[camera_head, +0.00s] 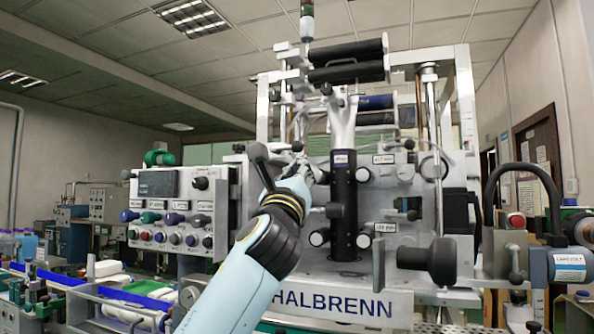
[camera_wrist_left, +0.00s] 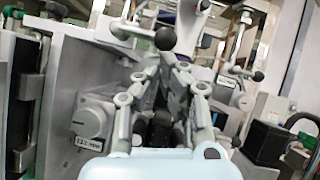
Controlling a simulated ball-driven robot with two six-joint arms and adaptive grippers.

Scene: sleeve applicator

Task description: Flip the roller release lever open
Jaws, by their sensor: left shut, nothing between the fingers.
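My left gripper (camera_head: 301,164) reaches up from below to the machine front. In the left wrist view my gripper (camera_wrist_left: 168,62) has its fingers drawn together with nothing between them. A lever with a black ball knob (camera_wrist_left: 165,38) shows just beyond the fingertips; I cannot tell whether they touch it. The black knob (camera_head: 297,147) also shows right above the gripper in the head view. I take this as the roller release lever, but no label confirms it. Its pivot is hidden by the fingers. My right gripper is out of view.
Black rollers (camera_head: 346,72) sit at the machine's top. A dark vertical column (camera_head: 343,205) stands right of my gripper, with several round knobs around it. A button panel (camera_head: 170,212) is at the left. Another ball-ended lever (camera_wrist_left: 258,76) shows at the right in the wrist view.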

